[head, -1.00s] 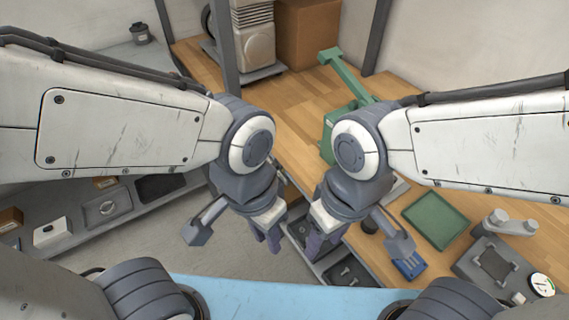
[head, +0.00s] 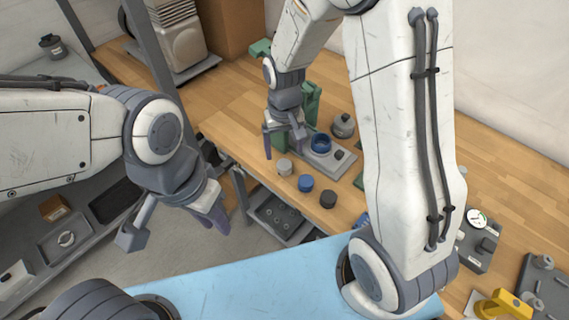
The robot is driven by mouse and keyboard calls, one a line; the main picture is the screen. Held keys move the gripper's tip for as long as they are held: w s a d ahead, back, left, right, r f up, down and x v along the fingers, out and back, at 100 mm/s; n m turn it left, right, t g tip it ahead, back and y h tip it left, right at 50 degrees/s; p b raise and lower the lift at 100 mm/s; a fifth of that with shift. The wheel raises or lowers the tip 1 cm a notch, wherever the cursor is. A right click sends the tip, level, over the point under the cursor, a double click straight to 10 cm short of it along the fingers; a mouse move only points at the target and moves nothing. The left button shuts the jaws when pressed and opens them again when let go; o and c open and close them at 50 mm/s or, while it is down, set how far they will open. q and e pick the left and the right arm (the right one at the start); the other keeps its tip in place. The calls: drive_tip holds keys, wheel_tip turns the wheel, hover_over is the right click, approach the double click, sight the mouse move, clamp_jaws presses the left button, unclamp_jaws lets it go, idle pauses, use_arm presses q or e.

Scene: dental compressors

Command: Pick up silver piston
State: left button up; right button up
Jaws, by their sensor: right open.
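The silver piston (head: 285,167) looks like a small grey cylinder standing on the wooden bench (head: 240,125) near its front edge. My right gripper (head: 283,150) is open above and just behind it, fingers pointing down, with nothing visible between them. The gripper appears apart from the piston, though the exact height gap is hard to tell. My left gripper (head: 215,222) hangs in front of the bench edge over the floor side, holding nothing visible. Its fingers are close together, and I cannot tell whether they are shut.
A grey fixture with a blue ring (head: 320,142) and a grey metal pot (head: 343,126) are behind. A green press (head: 311,100) stands behind my gripper. A drawer (head: 275,215) is below the bench edge.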

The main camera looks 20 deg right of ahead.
sight(284, 164)
drive_tip(key=shift+w+f+p, duration=0.1)
drive_tip(key=shift+f+p, duration=0.4)
drive_tip(key=shift+f, duration=2.7)
clamp_jaws()
